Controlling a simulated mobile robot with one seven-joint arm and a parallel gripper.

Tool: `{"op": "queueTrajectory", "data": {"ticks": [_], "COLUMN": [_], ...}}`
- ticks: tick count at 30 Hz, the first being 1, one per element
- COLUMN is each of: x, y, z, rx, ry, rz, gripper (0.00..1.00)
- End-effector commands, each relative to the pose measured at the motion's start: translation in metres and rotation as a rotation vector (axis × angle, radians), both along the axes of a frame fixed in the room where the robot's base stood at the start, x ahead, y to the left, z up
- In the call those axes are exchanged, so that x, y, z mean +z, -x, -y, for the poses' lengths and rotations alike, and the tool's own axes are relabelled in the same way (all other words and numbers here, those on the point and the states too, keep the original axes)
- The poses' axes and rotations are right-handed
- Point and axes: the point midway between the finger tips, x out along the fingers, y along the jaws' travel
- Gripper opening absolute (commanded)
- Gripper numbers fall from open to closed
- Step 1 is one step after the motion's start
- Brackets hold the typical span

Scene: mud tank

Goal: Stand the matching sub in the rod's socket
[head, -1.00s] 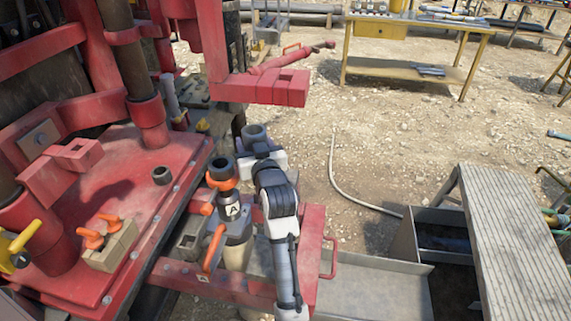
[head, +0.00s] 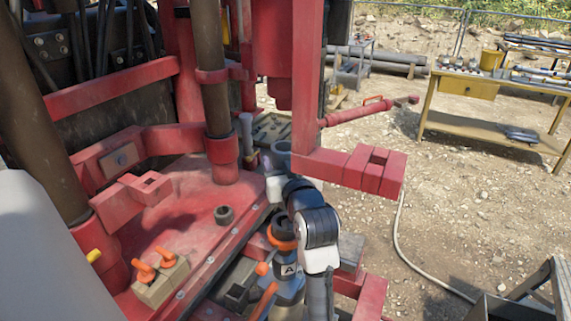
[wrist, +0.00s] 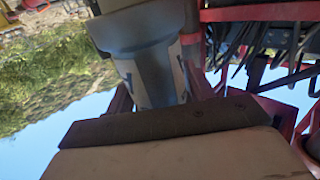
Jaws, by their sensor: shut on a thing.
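My gripper (head: 277,180) is shut on a grey, hollow-topped cylindrical sub (head: 281,153), held roughly upright beside the red deck. The sub also shows close up in the wrist view (wrist: 150,45), where its lower end narrows between the fingers. A short dark ring with an open top (head: 223,214) stands on the deck, left of my gripper and apart from it; it looks like the rod's socket, but I cannot be sure. A grey piece marked A (head: 288,270), with an orange collar, stands below my gripper, partly hidden by my arm.
A red beam (head: 360,170) with a square hole juts out right of my gripper. A thick brown column (head: 212,100) rises from the red deck (head: 185,225). A block with orange handles (head: 160,282) sits at the deck's front. A yellow table (head: 490,115) stands far right.

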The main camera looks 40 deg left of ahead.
Motion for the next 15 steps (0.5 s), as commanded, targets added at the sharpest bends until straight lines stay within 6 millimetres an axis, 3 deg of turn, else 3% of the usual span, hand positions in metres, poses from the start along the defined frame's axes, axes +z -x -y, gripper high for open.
{"op": "queueTrajectory", "data": {"ticks": [15], "x": [-0.012], "y": [0.001], "z": [0.001], "rx": [0.000], "ry": [-0.006], "rz": [0.005], "gripper": [0.00]}}
